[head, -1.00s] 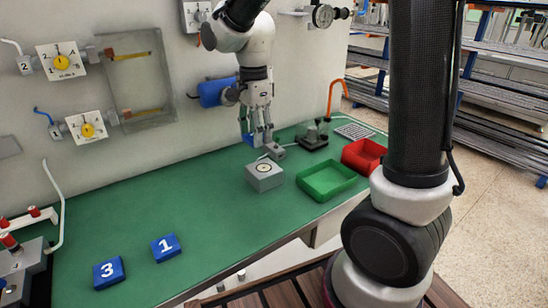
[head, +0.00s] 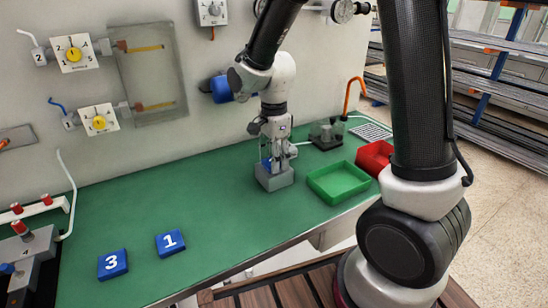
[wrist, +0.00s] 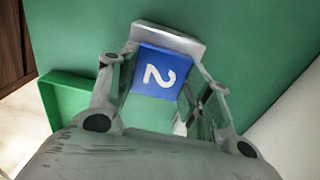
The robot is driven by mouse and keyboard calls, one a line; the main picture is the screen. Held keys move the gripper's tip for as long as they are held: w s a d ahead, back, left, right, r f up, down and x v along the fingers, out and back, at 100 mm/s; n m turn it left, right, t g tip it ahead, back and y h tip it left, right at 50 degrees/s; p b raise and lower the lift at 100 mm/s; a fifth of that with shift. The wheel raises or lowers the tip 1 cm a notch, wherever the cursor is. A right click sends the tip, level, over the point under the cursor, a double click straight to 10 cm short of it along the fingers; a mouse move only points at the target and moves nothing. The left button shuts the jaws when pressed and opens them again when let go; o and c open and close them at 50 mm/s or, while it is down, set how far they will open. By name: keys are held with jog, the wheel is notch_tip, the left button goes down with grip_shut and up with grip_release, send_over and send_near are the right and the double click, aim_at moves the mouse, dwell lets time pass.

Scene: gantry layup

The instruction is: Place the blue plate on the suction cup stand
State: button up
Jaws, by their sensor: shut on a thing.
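My gripper (head: 277,158) is shut on a blue plate marked 2 (wrist: 158,72), with one finger on each side of it in the wrist view. In the head view only a sliver of this plate (head: 266,164) shows between the fingers. The suction cup stand, a grey block (head: 275,181), is directly below the gripper. Its grey edge (wrist: 172,39) shows past the plate in the wrist view. The plate and fingers hide the stand's top, and I cannot tell whether the plate touches it.
Blue plates marked 1 (head: 170,242) and 3 (head: 112,264) lie at the front left of the green table (head: 205,200). A green tray (head: 338,196) stands close to the right of the stand, with a red tray (head: 373,158) beyond it. The wall (head: 210,100) is behind.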

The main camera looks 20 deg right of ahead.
jog(key=o, duration=1)
jog(key=shift+f, duration=0.1)
notch_tip(320, 180, up, 11)
jog(key=s+d+r+n+t, duration=0.1)
jog(key=s+d+r+n, duration=0.1)
jog(key=s+d+n, duration=0.3)
jog(key=s+d+r+n+t, duration=0.2)
jog(key=s+d+n, duration=0.3)
jog(key=s, duration=0.2)
jog(key=s+d+r+n+t, duration=0.1)
jog(key=s+d+r+n, duration=0.2)
jog(key=s+d+n, duration=0.2)
jog(key=shift+s+n, duration=0.4)
jog(key=shift+s, duration=0.6)
